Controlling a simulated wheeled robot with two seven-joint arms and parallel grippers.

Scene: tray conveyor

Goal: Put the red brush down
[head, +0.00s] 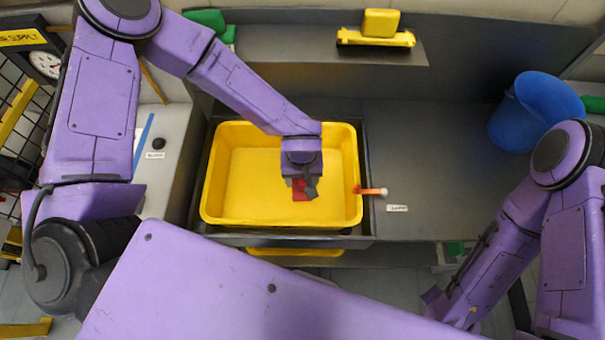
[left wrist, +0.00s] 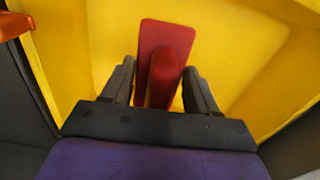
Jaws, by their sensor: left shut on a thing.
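The red brush (head: 299,193) shows in the head view inside the yellow tray (head: 223,212), partly hidden by my left gripper (head: 304,187). In the left wrist view the red brush (left wrist: 160,50) is a flat red block with a raised grip between the two dark fingers. My left gripper (left wrist: 162,90) is shut on this grip. The brush is over the tray floor; I cannot tell whether it touches it. My right arm is at the right of the head view, and its gripper does not show clearly.
An orange rod with a white tip (head: 375,191) juts out at the tray's right rim. A blue bucket (head: 530,110) stands at the right. A yellow brush (head: 378,38) lies on the back shelf. The grey surface right of the tray is largely clear.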

